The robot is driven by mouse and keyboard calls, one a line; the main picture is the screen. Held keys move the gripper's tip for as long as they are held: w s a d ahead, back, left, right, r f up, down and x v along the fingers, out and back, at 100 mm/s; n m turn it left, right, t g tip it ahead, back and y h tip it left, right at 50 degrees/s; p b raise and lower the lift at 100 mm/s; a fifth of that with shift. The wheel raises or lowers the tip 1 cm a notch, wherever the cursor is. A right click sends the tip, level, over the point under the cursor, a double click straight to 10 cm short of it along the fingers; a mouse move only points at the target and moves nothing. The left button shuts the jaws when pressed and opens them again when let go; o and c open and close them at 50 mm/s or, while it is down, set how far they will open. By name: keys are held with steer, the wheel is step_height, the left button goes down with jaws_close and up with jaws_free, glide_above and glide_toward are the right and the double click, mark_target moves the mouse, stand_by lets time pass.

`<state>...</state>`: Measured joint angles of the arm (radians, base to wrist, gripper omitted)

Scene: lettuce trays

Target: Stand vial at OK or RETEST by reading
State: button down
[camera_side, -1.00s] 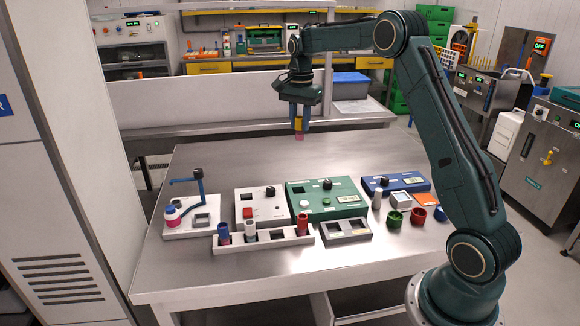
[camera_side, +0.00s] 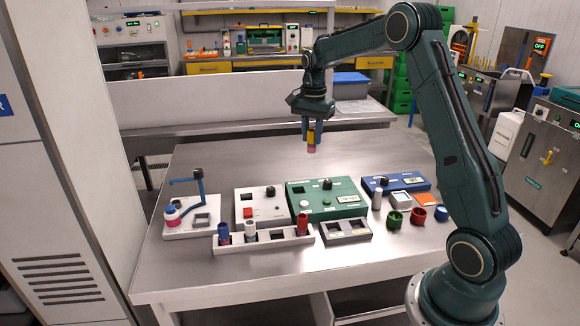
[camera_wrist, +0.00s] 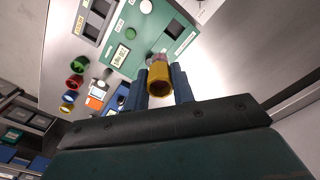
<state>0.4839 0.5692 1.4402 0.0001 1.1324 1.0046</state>
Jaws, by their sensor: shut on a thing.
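My gripper (camera_side: 311,130) is shut on a vial with a yellow cap (camera_side: 311,138) and pink lower part. It holds the vial upright, well above the table behind the green device. In the wrist view the vial (camera_wrist: 159,78) sits between the blue fingers. A grey two-pocket stand (camera_side: 346,231) lies in front of the green device; its pockets look empty and its labels are too small to read. The green device (camera_side: 325,199) has a black knob, a white button and a small display (camera_wrist: 120,56), whose reading I cannot make out.
A white rack (camera_side: 262,242) holds blue, white and red vials. A white device (camera_side: 262,205) with a red button and a white stand (camera_side: 190,222) with a blue arm are left. A blue device (camera_side: 396,184), a grey cylinder (camera_side: 377,199) and coloured cups (camera_side: 394,219) are right.

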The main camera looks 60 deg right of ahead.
steer(key=s+a+f, duration=0.1)
steer(key=s+f, duration=0.4)
steer(key=s, duration=0.4)
steer(key=s+a+f, duration=0.2)
steer(key=s+f, duration=0.3)
steer(key=s, duration=0.4)
steer(key=shift+f, duration=0.15)
steer(key=shift+a+f, duration=0.1)
steer(key=shift+f, duration=2.55)
steer(key=shift+f, duration=1.1)
steer(key=c, duration=1.1)
jaws_free()
